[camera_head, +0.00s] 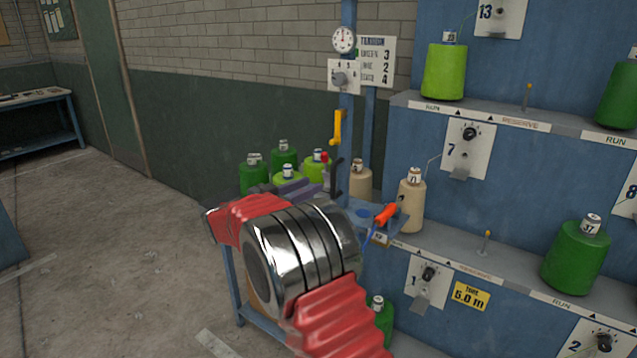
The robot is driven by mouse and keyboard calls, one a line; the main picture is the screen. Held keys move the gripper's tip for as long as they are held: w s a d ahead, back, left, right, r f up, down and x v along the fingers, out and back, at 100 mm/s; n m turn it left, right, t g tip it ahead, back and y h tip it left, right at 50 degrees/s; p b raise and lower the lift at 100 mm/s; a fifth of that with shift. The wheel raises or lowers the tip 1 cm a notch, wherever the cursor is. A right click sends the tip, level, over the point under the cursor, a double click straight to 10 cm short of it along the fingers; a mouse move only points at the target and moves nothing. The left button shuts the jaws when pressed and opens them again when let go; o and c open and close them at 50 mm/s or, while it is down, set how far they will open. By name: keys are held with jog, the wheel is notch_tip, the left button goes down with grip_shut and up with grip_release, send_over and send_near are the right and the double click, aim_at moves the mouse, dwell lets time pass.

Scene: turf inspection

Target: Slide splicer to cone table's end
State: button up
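The cone table (236,285) is a small blue table against the wall, with green and tan cones standing at its back. Its front and middle are largely hidden behind my arm. An orange-red handle (386,214) stands tilted at its right corner. A black curved lever (337,178) rises near the middle; I cannot tell which of these parts belongs to the splicer. Grey-purple finger-like parts (291,188), probably my gripper, show just above my red arm sleeve, in front of the cones. Their opening and any contact are unclear.
A blue creel rack (500,185) with green and tan cones fills the right side. A blue post (348,100) carries a gauge and a yellow handle (337,128). Another blue bench (40,98) stands at the far left. The concrete floor (110,250) at left is mostly clear.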

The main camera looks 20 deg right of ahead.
jog(key=v, duration=0.3)
jog(key=shift+s+a, duration=0.1)
jog(key=shift+a, duration=0.2)
